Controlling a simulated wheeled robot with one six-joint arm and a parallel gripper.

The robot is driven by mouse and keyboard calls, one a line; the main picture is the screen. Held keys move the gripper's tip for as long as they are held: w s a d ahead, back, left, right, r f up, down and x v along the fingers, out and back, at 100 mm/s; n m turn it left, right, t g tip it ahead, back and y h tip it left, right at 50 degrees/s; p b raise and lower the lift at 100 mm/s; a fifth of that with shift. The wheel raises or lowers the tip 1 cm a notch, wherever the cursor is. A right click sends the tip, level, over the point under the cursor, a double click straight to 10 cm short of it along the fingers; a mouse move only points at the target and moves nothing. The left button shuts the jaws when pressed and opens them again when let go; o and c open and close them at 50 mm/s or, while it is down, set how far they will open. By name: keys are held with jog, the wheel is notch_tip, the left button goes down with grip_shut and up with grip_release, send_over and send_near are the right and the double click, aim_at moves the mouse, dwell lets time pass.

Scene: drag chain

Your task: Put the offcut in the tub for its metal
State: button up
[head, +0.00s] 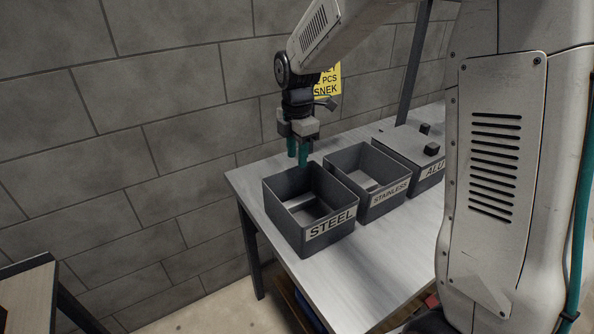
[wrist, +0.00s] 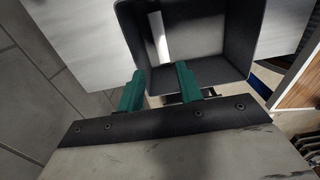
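The STEEL tub (head: 328,229) is a grey open box at the near left of the bench. My gripper (head: 298,154) points down over its back left edge. The wrist view shows its two teal fingers (wrist: 158,84) apart with nothing visible between them. A grey tub (wrist: 238,35), apparently the STEEL one, lies beyond the fingers. A narrow bright strip (wrist: 157,35) shows on its floor; I cannot tell whether it is the offcut or a light patch. The open STAINLESS tub (head: 388,197) stands beside it. The ALU tub (head: 430,175) has a flat cover with dark knobs.
The tubs stand in a row on a pale bench (head: 372,275) against a block wall. A yellow sign (head: 329,82) is partly hidden behind my arm. A dark post (head: 413,65) rises behind the tubs. Another table (head: 28,295) shows at lower left.

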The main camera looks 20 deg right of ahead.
jog(key=shift+r, duration=1.7)
jog(key=s+d+r+m, duration=0.1)
jog(key=s+r+m, duration=0.35)
jog(key=s, duration=0.35)
jog(key=s+d+r+m, duration=0.1)
jog(key=s+r+m, duration=0.2)
jog(key=s+m, duration=0.35)
jog(key=s+d+m+t, duration=0.1)
jog(key=s+m, duration=0.8)
jog(key=s, duration=0.8)
jog(key=shift+s+f, duration=0.25)
jog(key=shift+f, duration=0.2)
